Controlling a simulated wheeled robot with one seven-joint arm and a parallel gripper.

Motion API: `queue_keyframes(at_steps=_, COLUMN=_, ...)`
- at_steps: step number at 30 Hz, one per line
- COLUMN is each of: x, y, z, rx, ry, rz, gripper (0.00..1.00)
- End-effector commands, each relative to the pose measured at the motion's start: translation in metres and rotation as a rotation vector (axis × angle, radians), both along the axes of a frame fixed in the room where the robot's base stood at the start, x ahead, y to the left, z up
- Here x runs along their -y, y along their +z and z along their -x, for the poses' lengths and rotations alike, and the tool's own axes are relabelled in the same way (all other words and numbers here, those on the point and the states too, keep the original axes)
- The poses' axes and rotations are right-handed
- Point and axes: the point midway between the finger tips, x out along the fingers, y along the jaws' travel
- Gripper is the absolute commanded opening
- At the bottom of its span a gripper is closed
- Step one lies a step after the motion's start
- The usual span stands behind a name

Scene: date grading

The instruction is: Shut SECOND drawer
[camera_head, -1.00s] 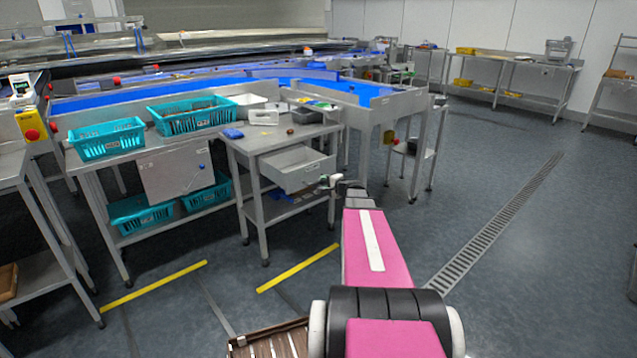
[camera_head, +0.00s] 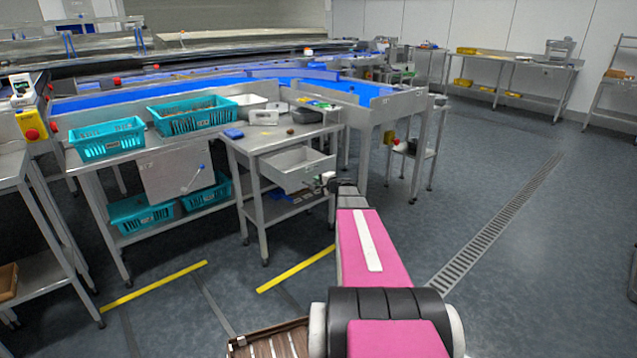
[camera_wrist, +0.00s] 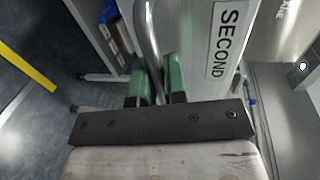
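The SECOND drawer (camera_head: 308,176) is a grey metal drawer under the small steel table. It stands pulled out, with its inside showing. In the wrist view its front (camera_wrist: 203,45) carries a white plate reading SECOND. A curved metal bar handle (camera_wrist: 149,35) stands off that front. My gripper (camera_wrist: 159,80) has green fingers, one on each side of the handle, close together with the bar filling the narrow gap; it looks shut on the handle. In the head view my gripper (camera_head: 328,180) is at the drawer's right front, partly hidden by my arm.
The steel table (camera_head: 266,139) holds a blue item, a white box and a small dark object. Teal crates (camera_head: 107,140) stand on the bench to the left. A small trolley (camera_head: 420,153) is at the right. The floor on the right is open, with a drain grating (camera_head: 495,222).

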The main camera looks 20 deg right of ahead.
Motion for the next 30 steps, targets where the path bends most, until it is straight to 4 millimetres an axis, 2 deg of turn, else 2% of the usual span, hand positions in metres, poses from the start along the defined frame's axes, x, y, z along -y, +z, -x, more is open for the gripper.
queue_keyframes(at_steps=5, x=-0.002, y=0.0, z=-0.008, rx=0.0, ry=0.001, rz=0.0, gripper=0.0)
queue_keyframes(at_steps=11, x=-0.013, y=-0.001, z=-0.037, rx=0.0, ry=0.005, rz=0.0, gripper=0.0)
queue_keyframes(at_steps=24, x=-0.051, y=-0.001, z=-0.143, rx=0.0, ry=0.006, rz=0.001, gripper=0.0)
queue_keyframes(at_steps=30, x=-0.064, y=-0.001, z=-0.18, rx=0.0, ry=0.005, rz=0.0, gripper=0.0)
